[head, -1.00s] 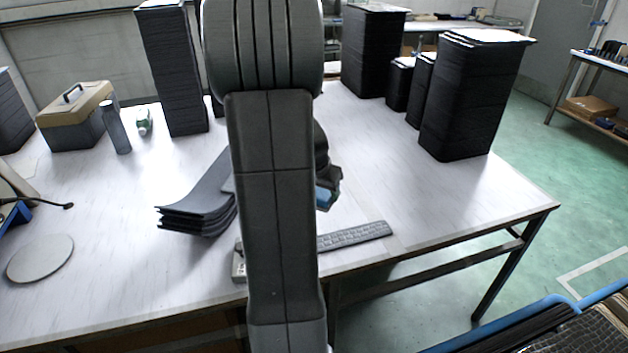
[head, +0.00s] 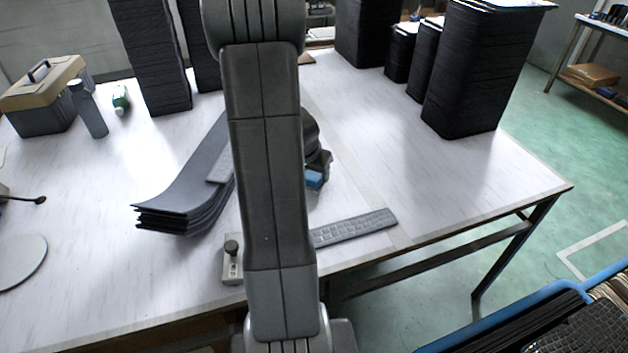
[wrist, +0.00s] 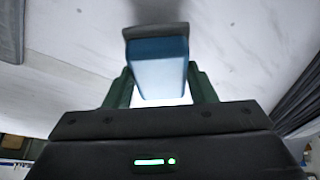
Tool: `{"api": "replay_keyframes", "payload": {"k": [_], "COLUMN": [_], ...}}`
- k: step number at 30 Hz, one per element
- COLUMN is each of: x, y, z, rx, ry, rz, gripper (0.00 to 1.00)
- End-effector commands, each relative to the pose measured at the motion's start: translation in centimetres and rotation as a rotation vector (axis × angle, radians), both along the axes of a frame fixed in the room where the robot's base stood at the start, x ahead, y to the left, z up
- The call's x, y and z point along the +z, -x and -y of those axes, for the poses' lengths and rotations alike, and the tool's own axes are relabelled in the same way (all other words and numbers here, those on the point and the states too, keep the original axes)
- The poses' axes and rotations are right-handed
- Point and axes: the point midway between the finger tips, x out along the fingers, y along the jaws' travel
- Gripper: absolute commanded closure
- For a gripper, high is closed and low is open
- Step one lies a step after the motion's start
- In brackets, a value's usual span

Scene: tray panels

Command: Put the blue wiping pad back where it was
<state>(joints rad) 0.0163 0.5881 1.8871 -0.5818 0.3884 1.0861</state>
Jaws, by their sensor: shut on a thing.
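The blue wiping pad (wrist: 158,72) is a small blue block with a dark grey strip along its far edge. In the wrist view my gripper (wrist: 160,88) is shut on it, one green finger at each side. In the head view the pad (head: 315,179) shows just right of my arm, over the white table (head: 440,165). My arm hides part of the gripper there. I cannot tell whether the pad touches the table.
Curved dark panels (head: 185,190) lie stacked left of my arm. A grey keyboard-like strip (head: 352,228) and a small box with a knob (head: 232,262) lie near the front edge. Tall black stacks (head: 470,75) stand behind.

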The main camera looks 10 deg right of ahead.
Motion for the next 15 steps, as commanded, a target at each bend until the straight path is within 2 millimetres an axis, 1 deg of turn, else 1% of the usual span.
{"api": "replay_keyframes", "payload": {"k": [1,4,6,15], "x": [-1.3,-2.4,-2.8,-2.8], "y": [0.1,0.1,0.1,0.0], "z": [0.0,0.1,0.0,0.0], "rx": [0.001,0.0,0.001,0.0], "ry": [0.001,0.001,0.0,0.0], "rz": [-0.005,-0.004,-0.002,-0.001], "gripper": [0.71,0.71,0.71,0.71]}}
